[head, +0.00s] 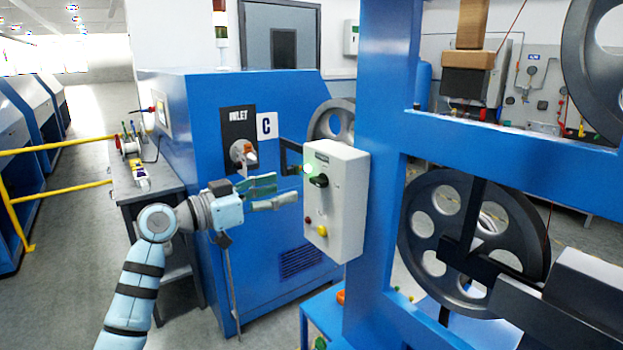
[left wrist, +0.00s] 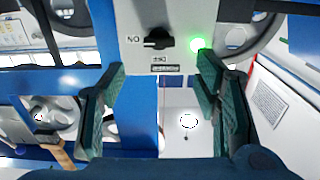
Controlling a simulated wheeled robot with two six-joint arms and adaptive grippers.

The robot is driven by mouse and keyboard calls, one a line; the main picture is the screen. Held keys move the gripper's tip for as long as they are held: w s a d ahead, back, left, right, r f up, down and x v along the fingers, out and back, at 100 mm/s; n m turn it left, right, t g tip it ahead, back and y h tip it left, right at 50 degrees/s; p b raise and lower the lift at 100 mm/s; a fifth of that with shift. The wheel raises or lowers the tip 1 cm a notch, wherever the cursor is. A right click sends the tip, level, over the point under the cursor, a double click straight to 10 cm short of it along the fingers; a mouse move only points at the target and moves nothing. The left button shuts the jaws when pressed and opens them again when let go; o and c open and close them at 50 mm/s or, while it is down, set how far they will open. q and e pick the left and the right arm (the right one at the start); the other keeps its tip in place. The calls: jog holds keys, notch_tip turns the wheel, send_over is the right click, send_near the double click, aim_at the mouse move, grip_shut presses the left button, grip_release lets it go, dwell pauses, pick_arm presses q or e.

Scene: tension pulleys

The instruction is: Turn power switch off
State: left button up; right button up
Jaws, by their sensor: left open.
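The power switch is a black rotary knob (head: 319,180) on the front of a light grey control box (head: 346,215). A lit green lamp (head: 308,168) sits beside it. In the left wrist view the knob (left wrist: 160,40) lies sideways toward an upside-down ON label (left wrist: 133,40), and the green lamp (left wrist: 198,44) glows on its right. My left gripper (head: 283,190) is open and empty, a little left of the box with its fingers toward it. In the left wrist view its green fingers (left wrist: 162,90) are spread below the knob, apart from it. My right gripper is not in view.
The box is beside a blue frame (head: 382,150) with large dark pulleys (head: 470,235). A red button (head: 308,221) and a yellow one (head: 322,230) sit below the knob. A blue machine (head: 205,130) with an INLET valve stands behind my left arm, and a tool table (head: 150,187) is left.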

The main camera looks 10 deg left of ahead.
aim_at(315, 181)
pick_arm(q)
jog(key=p+x, duration=0.1)
jog(key=x, duration=0.8)
jog(key=shift+d, duration=0.1)
jog(key=c, duration=1.1)
